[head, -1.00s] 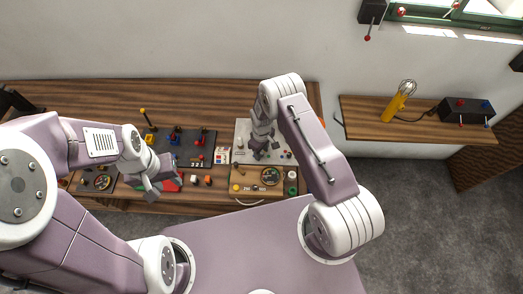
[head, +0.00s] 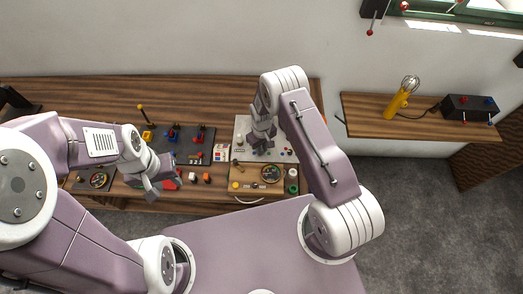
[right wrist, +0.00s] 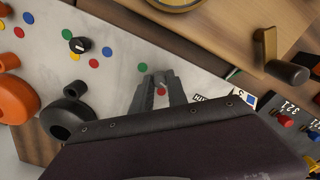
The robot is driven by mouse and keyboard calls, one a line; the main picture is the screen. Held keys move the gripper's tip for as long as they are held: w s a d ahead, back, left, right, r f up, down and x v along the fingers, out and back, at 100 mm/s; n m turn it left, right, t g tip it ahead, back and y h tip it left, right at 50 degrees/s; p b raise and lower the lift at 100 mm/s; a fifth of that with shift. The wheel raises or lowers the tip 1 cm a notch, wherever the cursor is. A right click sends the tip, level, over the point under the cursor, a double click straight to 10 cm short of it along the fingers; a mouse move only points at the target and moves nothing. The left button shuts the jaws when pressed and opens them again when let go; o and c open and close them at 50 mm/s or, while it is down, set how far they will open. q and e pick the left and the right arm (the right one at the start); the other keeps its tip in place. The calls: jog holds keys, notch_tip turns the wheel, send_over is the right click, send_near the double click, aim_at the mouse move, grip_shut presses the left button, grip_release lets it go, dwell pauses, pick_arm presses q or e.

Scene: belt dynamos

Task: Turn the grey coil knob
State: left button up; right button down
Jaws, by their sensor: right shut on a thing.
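The pale panel (head: 240,128) lies on the bench; in the right wrist view the panel (right wrist: 110,105) carries coloured dots. My right gripper (head: 262,149) is down at this panel. In the right wrist view my right gripper (right wrist: 163,82) is shut on a small grey knob (right wrist: 164,76), the grey coil knob as far as I can tell. The fingers hide most of the knob, and its pointer cannot be made out. Green and red dots show close by. My left gripper (head: 151,190) hangs over the bench's front edge at the left; its jaw opening is unclear.
A black knob (right wrist: 79,45) with coloured dots stands on the panel. Dark and orange (right wrist: 16,98) round parts stand at its left. A wooden board (head: 237,192) lies in front, with a green-and-white spool (head: 291,181). Dark switch panels lie to the left.

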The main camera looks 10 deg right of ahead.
jog(key=m+b, duration=0.2)
jog(key=m, duration=0.2)
jog(key=shift+f+m+b, duration=0.1)
jog(key=shift+m+b, duration=0.2)
jog(key=shift+b, duration=0.1)
jog(key=shift+m+b, duration=0.9)
jog(key=shift+m, duration=1.1)
jog(key=shift+r, duration=0.2)
jog(key=c, duration=1.3)
grip_release()
jog(key=shift+r, duration=0.25)
notch_tip(320, 180, up, 9)
jog(key=b, duration=0.2)
jog(key=shift+f+b, duration=0.2)
jog(key=shift+b, duration=0.1)
